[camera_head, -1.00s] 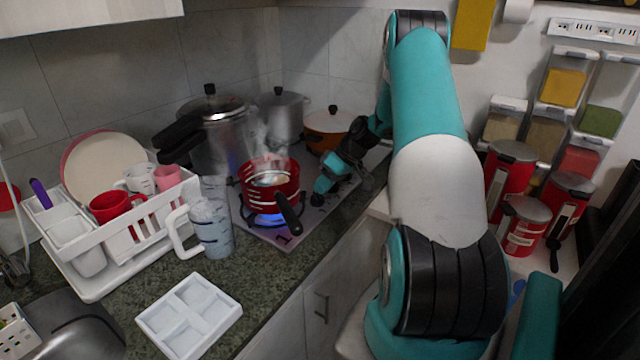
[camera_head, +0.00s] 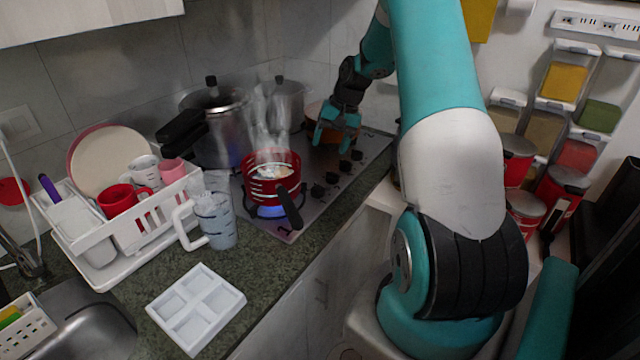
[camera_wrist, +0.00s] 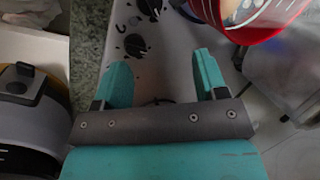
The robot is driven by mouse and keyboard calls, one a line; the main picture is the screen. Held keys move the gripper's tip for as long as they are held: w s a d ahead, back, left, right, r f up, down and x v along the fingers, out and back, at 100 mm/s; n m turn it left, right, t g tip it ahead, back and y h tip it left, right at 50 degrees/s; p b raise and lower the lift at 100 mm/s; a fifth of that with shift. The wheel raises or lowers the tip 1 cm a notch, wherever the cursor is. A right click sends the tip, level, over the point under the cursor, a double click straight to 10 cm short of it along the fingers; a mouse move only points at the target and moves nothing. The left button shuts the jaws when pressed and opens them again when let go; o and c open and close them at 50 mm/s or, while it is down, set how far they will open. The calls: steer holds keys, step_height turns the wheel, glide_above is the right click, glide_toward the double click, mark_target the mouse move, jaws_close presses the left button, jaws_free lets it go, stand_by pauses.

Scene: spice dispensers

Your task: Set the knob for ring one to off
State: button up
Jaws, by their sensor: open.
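The cooktop (camera_head: 300,222) has a row of black knobs (camera_head: 332,178) along its right front edge. I cannot tell which knob belongs to ring one or read their settings. A red pot (camera_head: 271,185) sits on the front burner, with blue flame under it and steam above. My gripper (camera_head: 337,128) is above the far part of the cooktop, apart from the knobs. In the wrist view my gripper (camera_wrist: 162,65) is open and empty; a black knob (camera_wrist: 137,45) shows just beyond the left fingertip, and the red pot (camera_wrist: 245,30) shows at top right.
A pressure cooker (camera_head: 225,130), a steel pot (camera_head: 287,105) and an orange pan (camera_head: 318,112) stand behind. A measuring jug (camera_head: 217,222), dish rack (camera_head: 125,245) and white tray (camera_head: 196,310) are left. Red canisters (camera_head: 562,190) stand right.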

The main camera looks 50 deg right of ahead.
mark_target(317, 186)
steer(key=a+r+m+g+h+b, duration=0.1)
steer(key=a+r+m+g+h, duration=0.3)
steer(key=m, duration=1.1)
steer(key=f+p, duration=0.1)
steer(key=f, duration=0.4)
steer(key=f+t+p, duration=0.1)
steer(key=f, duration=0.4)
steer(key=f+t+p, duration=0.1)
steer(key=f, duration=0.4)
steer(key=shift+w+a+f+y, duration=0.25)
steer(key=shift+f+y, duration=0.05)
steer(key=shift+y, duration=0.1)
